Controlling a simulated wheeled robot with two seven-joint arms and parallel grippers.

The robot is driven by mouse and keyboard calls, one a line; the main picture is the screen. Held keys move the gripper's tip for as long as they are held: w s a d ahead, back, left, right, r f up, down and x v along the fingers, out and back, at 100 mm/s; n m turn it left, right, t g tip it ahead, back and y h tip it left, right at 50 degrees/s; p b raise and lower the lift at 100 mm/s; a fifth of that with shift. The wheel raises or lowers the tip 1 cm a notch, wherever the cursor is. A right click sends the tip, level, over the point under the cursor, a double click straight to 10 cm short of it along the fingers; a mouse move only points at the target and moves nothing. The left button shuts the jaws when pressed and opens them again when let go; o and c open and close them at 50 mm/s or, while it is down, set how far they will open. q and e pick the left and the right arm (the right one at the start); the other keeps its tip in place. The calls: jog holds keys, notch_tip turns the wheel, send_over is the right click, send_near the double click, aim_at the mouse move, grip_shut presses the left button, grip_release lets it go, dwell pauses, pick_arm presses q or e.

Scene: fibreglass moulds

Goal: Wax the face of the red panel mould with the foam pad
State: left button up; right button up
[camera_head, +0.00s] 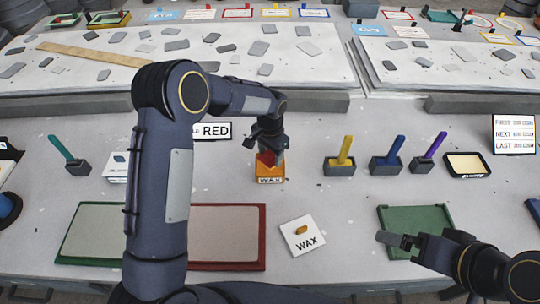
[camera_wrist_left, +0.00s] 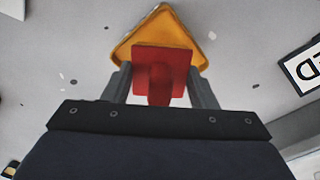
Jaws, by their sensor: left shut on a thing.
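My left gripper (camera_head: 266,143) is shut on a red foam pad (camera_head: 267,158) by its handle. In the left wrist view the square red pad (camera_wrist_left: 160,72) is between the fingers (camera_wrist_left: 160,88), over an orange wax tray (camera_wrist_left: 160,32). The tray (camera_head: 270,178) is labelled WAX in the head view; whether the pad touches wax is unclear. The red panel mould (camera_head: 228,235), with a grey face and red rim, lies flat at front left, partly hidden by my left arm. My right gripper (camera_head: 392,240) is over a green tray; its jaw gap is unclear.
A green-rimmed panel (camera_head: 90,232) lies left of my arm. A white WAX card (camera_head: 302,236) lies right of the red mould. Yellow (camera_head: 340,165), blue (camera_head: 386,164) and purple (camera_head: 425,163) handled tools stand in holders. A RED sign (camera_head: 216,131) stands behind.

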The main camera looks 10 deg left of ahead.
pick_arm(q)
jog(key=shift+r+p, duration=1)
jog(key=shift+r, duration=1.2)
